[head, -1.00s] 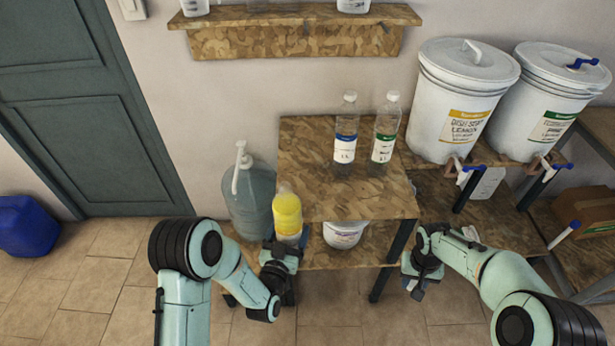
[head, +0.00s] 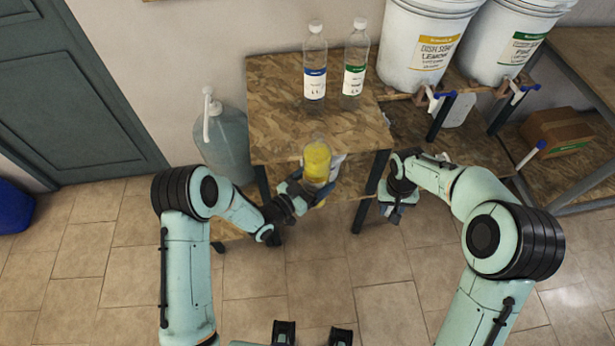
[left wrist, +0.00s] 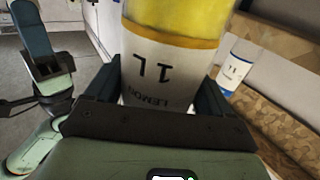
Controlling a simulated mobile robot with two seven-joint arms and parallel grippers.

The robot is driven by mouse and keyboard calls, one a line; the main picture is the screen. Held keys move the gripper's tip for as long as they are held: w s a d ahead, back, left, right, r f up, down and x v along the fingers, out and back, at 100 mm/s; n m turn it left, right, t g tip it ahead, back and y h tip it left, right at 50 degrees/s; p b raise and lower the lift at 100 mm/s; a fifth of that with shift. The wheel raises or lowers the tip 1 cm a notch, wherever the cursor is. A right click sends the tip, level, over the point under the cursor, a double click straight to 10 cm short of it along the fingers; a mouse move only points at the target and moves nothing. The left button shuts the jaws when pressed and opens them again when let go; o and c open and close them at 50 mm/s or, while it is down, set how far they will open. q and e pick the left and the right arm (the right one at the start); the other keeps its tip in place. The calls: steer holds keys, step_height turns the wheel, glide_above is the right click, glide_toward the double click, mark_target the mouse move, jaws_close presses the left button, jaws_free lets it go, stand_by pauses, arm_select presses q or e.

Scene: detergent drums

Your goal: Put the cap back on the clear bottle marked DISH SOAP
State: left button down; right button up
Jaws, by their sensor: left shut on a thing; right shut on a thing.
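A clear bottle of yellow liquid (head: 317,160) is held by my left gripper (head: 308,188) in front of the table edge. No cap shows on it. In the left wrist view its white label with a yellow band reads "1 L" and "LEMON" (left wrist: 160,75), upside down; the rest of the label is out of view. The left jaws are shut around its lower part. My right gripper (head: 396,208) is shut, lower and to the right of the bottle, clear of the table. What it holds is too small to make out; no loose cap is visible.
Two clear bottles with white caps, one blue-labelled (head: 315,75) and one green-labelled (head: 355,75), stand on the wooden table (head: 275,125). White drums (head: 425,50) with taps stand at the back right. A large blue-tinted jug (head: 225,145) is left of the table. The floor in front is open.

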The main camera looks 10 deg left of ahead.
arm_select(q)
steer(key=shift+r, duration=0.25)
steer(key=s+a+r+n+t+y, duration=0.1)
steer(key=a+r+n+t+y, duration=0.1)
steer(key=a+n+y, duration=0.2)
steer(key=s+a+r+n+t+y, duration=0.1)
steer(key=a+n+t+y, duration=0.1)
steer(key=a+n+y, duration=0.2)
steer(key=a+y, duration=0.3)
steer(key=a, duration=0.2)
steer(key=shift+a+r+y, duration=0.25)
steer(key=shift+r+y, duration=0.05)
steer(key=shift+r, duration=0.1)
steer(key=shift+d, duration=0.15)
